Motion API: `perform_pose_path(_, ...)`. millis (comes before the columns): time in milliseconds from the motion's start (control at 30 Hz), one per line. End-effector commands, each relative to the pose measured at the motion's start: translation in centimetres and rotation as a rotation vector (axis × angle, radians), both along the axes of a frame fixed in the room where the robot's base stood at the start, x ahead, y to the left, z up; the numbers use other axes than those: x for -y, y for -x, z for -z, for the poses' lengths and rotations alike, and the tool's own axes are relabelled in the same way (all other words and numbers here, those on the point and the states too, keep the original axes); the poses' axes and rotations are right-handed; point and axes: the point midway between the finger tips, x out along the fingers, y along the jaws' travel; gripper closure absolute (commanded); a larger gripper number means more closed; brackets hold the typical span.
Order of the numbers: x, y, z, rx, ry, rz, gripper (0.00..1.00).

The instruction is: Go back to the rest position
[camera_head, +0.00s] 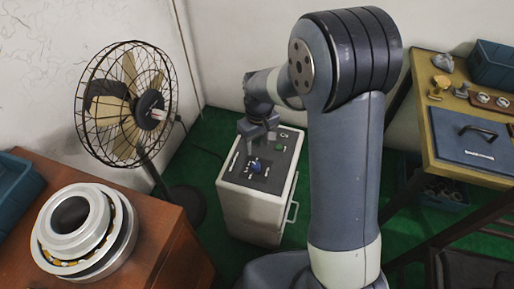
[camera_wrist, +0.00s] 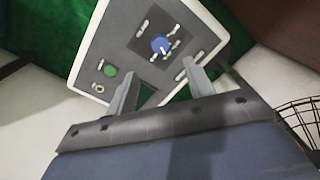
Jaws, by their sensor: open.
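My gripper (camera_head: 258,138) hangs above the white control box in the head view, its fingers pointing down. In the wrist view my gripper (camera_wrist: 160,88) is open, its two fingers apart with nothing between them but the box top behind. The control box (camera_head: 252,212) stands on the green floor; its top panel carries a blue knob (camera_head: 256,166) and a green button (camera_head: 279,149). The blue knob (camera_wrist: 160,44) and green button (camera_wrist: 110,70) also show in the wrist view, beyond the fingertips. I cannot tell the exact gap between fingers and panel.
A caged fan (camera_head: 125,105) stands left of the box. A brown cabinet (camera_head: 168,225) with stacked bearing rings (camera_head: 85,228) is at the front left. A wooden table (camera_head: 440,115) with a blue case (camera_head: 470,140) and small parts is at the right. Green floor lies around the box.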

Motion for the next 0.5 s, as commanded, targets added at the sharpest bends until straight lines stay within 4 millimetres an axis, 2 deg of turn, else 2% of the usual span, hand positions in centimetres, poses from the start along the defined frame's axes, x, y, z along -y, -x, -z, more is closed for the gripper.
perform_pose_path(333,0.0,0.0,-0.2,0.000,0.000,0.000,0.50)
perform_pose_path(500,0.0,0.1,0.8,-0.003,0.001,0.000,0.50)
